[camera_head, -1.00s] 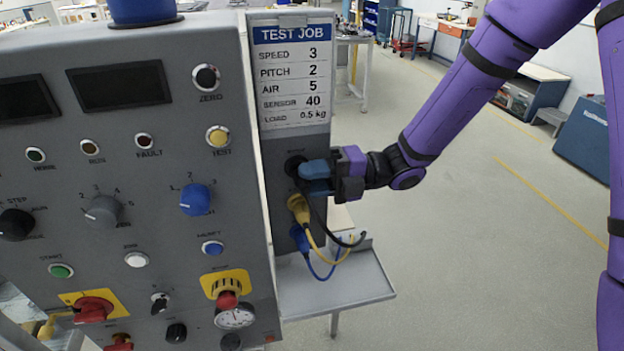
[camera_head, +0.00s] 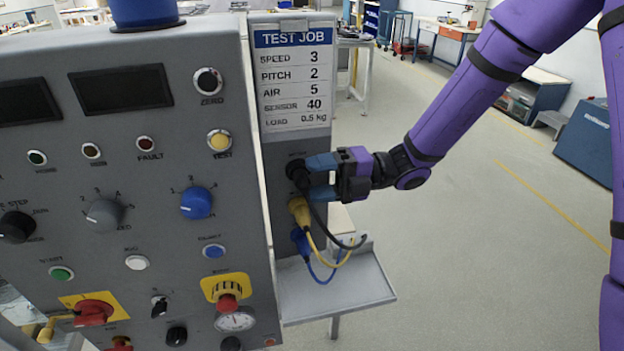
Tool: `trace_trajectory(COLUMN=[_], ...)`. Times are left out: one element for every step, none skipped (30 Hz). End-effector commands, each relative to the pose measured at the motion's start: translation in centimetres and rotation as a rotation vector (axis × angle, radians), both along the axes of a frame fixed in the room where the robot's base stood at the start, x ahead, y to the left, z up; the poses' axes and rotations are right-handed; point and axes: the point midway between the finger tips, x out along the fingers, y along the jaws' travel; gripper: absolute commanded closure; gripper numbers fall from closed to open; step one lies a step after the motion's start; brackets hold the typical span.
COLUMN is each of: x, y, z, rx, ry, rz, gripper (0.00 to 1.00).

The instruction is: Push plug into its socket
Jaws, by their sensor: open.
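A black plug (camera_head: 299,178) is at the upper socket position on the grey side panel (camera_head: 270,180), and its black cable hangs down from it. I cannot tell how deep the plug sits. My gripper (camera_head: 313,178) is open, its two blue fingers apart one above the other, with tips close to the black plug. Whether a finger touches it cannot be told. Below it are a yellow plug (camera_head: 299,209) with a yellow cable and a blue plug (camera_head: 300,240) with a blue cable, both at the panel.
A small grey shelf (camera_head: 350,285) juts out below the plugs, with cables looping over it. The control panel (camera_head: 140,190) with knobs and buttons fills the left. A test job sheet (camera_head: 293,75) is above the sockets. The floor to the right is clear.

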Motion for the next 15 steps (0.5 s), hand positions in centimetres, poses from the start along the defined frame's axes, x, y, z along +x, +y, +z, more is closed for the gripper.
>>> trace_trajectory(x=[0.3, 0.4, 0.6, 0.8, 1.0, 1.2, 1.3, 1.5, 1.7, 1.8, 2.0, 2.1, 2.3, 2.4, 2.4], y=[-0.8, -1.3, -2.0, -2.6, -3.1, -3.9, -4.5, -5.0, -5.7, -6.1, -6.6, -7.1, -7.5, -7.8, -8.2], z=[0.0, 0.0, 0.0, 0.0, 0.0, 0.0, 0.0, 0.0, 0.0, 0.0, 0.0, 0.0, 0.0, 0.0, 0.0], rx=[-0.001, -0.001, 0.0, 0.0, 0.0, 0.0, 0.0, 0.0, 0.0, 0.0, 0.0, 0.0, 0.0, 0.0, 0.0], ry=[0.0, 0.0, 0.0, 0.0, 0.0, 0.001, 0.001, 0.0, 0.0, 0.0, 0.0, -0.001, -0.001, -0.001, -0.001], rz=[-0.003, -0.003, -0.004, -0.003, -0.004, -0.004, -0.003, -0.004, -0.003, -0.003, -0.002, -0.002, -0.003, -0.003, -0.001], gripper=[0.4, 0.4, 0.4, 0.4, 0.4, 0.4, 0.4, 0.4, 0.4, 0.4, 0.4, 0.4, 0.4, 0.4, 0.4])
